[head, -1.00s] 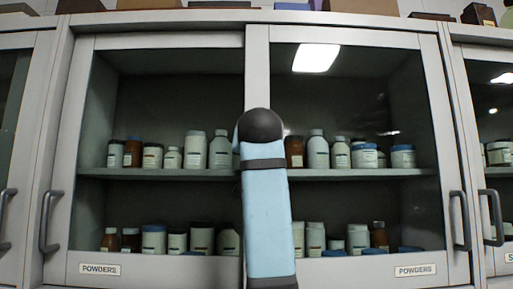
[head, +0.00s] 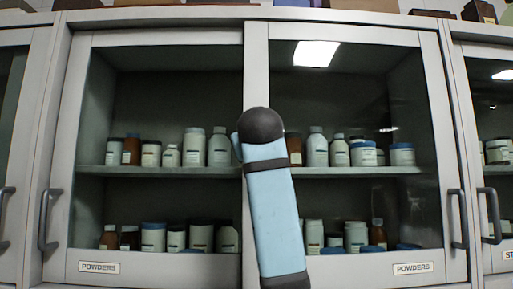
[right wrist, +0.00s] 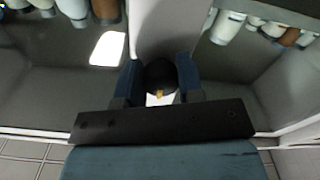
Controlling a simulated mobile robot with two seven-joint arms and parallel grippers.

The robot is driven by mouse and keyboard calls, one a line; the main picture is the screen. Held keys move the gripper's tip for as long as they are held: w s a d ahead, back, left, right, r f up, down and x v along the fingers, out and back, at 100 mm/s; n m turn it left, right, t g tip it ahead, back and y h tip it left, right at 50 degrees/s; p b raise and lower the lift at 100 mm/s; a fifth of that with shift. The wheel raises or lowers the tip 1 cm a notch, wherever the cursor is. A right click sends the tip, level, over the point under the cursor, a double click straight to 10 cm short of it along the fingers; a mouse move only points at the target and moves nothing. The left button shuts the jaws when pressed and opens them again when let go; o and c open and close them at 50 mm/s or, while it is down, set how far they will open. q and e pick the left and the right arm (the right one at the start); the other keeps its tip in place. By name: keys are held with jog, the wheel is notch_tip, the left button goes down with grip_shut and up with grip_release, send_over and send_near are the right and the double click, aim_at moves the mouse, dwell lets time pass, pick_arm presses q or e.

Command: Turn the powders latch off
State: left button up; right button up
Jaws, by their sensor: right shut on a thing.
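The powders cabinet (head: 256,60) fills the head view, with two glass doors that look closed and a POWDERS label (head: 99,267) at each lower outer corner. A dark round latch knob (right wrist: 162,73) with a small yellow mark shows on the pale middle frame in the right wrist view. My right gripper (right wrist: 159,80) has a blue finger on either side of the knob and is shut on it. In the head view my blue arm link covers the middle of the doors, hiding the latch and the gripper. My left gripper is in neither view.
Grey bar handles stand at the outer edges of the left door (head: 49,220) and right door (head: 457,219). Several bottles and jars (head: 194,147) stand on shelves behind the glass. Neighbouring cabinets (head: 492,120) adjoin at both sides. Boxes sit along the top.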

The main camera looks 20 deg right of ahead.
jog(key=o, duration=0.9)
jog(key=b+v, duration=0.3)
jog(key=v, duration=1)
jog(key=shift+s+a+r+b, duration=0.1)
jog(key=shift+s+b, duration=0.2)
jog(key=shift+s, duration=0.1)
